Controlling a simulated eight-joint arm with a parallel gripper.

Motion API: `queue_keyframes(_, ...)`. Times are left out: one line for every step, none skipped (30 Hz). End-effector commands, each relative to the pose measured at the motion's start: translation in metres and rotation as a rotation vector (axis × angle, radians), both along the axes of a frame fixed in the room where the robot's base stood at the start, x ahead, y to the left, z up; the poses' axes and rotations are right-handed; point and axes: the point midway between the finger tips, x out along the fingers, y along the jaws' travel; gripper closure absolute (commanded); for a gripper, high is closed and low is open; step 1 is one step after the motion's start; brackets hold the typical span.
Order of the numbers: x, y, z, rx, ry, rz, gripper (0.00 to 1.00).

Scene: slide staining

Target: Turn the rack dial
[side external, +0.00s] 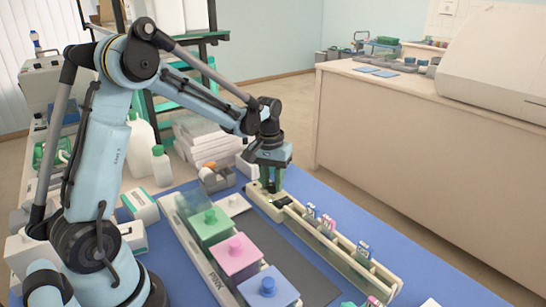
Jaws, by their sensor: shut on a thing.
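The long cream slide rack (318,243) lies on the blue bench top, with several labelled slides standing along it. My gripper (271,187) points down over the far left end of the rack. Its jaws are shut on the rack dial, which is small and mostly hidden by the fingers in this view, so I cannot tell which way it is turned.
A staining tray with green (211,226), pink (236,257) and blue (268,287) lidded jars stands left of the rack, with a dark grey mat (294,277) between them. A tape dispenser (215,179) and white bottles (161,166) stand behind. Blue surface right of the rack is clear.

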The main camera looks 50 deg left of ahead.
Motion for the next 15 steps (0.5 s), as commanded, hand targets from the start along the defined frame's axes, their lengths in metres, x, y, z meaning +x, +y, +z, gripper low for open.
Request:
queue_keyframes(0.0005,0.0001,0.0004,0.0,-0.003,0.011,1.0)
queue_keyframes(0.0005,0.0001,0.0004,0.001,-0.002,0.018,1.0)
queue_keyframes(0.0005,0.0001,0.0004,0.001,-0.002,0.026,1.0)
queue_keyframes(0.0005,0.0001,0.0004,0.001,-0.002,0.03,1.0)
queue_keyframes(0.0005,0.0001,0.0004,0.001,-0.002,0.033,1.0)
queue_keyframes(0.0005,0.0001,0.0004,0.001,-0.002,0.036,1.0)
queue_keyframes(0.0005,0.0001,0.0004,0.001,-0.002,0.038,1.0)
queue_keyframes(0.0005,0.0001,0.0004,0.001,-0.002,0.04,1.0)
queue_keyframes(0.0005,0.0001,0.0004,0.001,-0.002,0.041,1.0)
queue_keyframes(0.0005,0.0001,0.0004,0.002,-0.003,0.042,1.0)
queue_keyframes(0.0005,0.0001,0.0004,0.002,-0.003,0.042,1.0)
queue_keyframes(0.0005,0.0001,0.0004,0.002,-0.003,0.042,1.0)
queue_keyframes(0.0005,0.0001,0.0004,0.002,-0.003,0.042,1.0)
queue_keyframes(0.0005,0.0001,0.0004,0.002,-0.003,0.041,1.0)
queue_keyframes(0.0006,0.0002,0.0004,0.002,-0.003,0.041,1.0)
